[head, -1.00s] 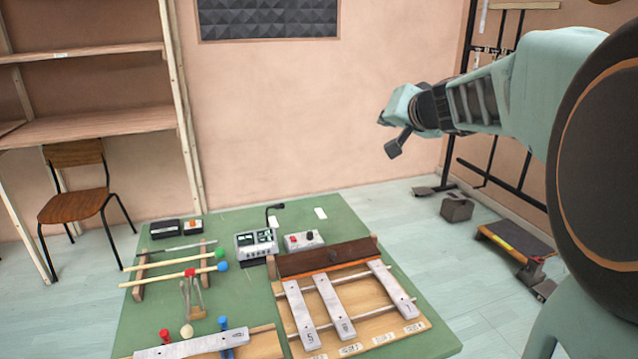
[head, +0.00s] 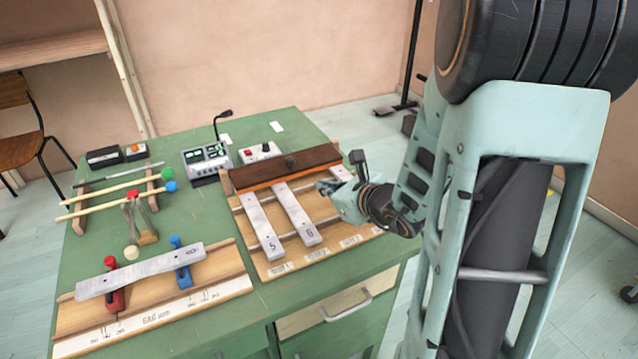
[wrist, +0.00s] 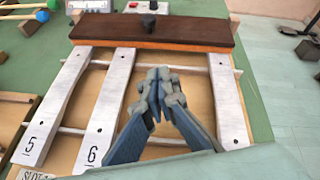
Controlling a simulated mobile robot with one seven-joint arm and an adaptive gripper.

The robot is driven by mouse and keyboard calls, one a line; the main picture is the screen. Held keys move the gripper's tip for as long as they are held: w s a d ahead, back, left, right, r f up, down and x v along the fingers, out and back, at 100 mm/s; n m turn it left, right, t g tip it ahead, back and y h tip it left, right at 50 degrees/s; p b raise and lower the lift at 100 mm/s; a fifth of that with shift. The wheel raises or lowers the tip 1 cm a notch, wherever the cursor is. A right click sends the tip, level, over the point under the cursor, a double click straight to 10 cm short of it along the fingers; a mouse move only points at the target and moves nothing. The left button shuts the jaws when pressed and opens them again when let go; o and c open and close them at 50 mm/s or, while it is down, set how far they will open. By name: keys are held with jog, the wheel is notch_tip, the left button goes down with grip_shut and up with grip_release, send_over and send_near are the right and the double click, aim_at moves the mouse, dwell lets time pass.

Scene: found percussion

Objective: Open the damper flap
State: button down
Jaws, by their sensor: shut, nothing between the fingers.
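The damper flap (head: 285,168) is a dark brown board with an orange-brown front edge, lying across the far ends of the metal bars. A small dark knob (head: 290,162) stands on it. The flap (wrist: 190,33) and its knob (wrist: 149,22) also show in the wrist view. My gripper (head: 325,187) is shut and empty, just on the near side of the flap's right part. In the wrist view the gripper (wrist: 160,75) is above the gap between bar 6 (wrist: 108,100) and the right bar (wrist: 228,100), apart from the flap.
Bar 5 (head: 262,227) is at the left of the frame. A microphone unit (head: 208,160) and a button box (head: 258,152) stand behind the flap. Mallets on a rack (head: 110,195) and a stand with a single bar (head: 140,270) are to the left.

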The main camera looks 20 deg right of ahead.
aim_at(292, 166)
jog(key=b+x, duration=0.1)
jog(key=x, duration=0.6)
jog(key=shift+w+a+f, duration=0.1)
jog(key=shift+f, duration=0.1)
jog(key=w+a+r, duration=0.1)
jog(key=w+r, duration=0.1)
jog(key=r, duration=0.1)
jog(key=shift+w+a+p, duration=0.25)
jog(key=shift+a+p, duration=0.1)
jog(key=shift+r, duration=0.1)
jog(key=shift+w+a+r+g+p, duration=0.15)
jog(key=shift+g+p, duration=0.15)
jog(key=shift+p, duration=0.55)
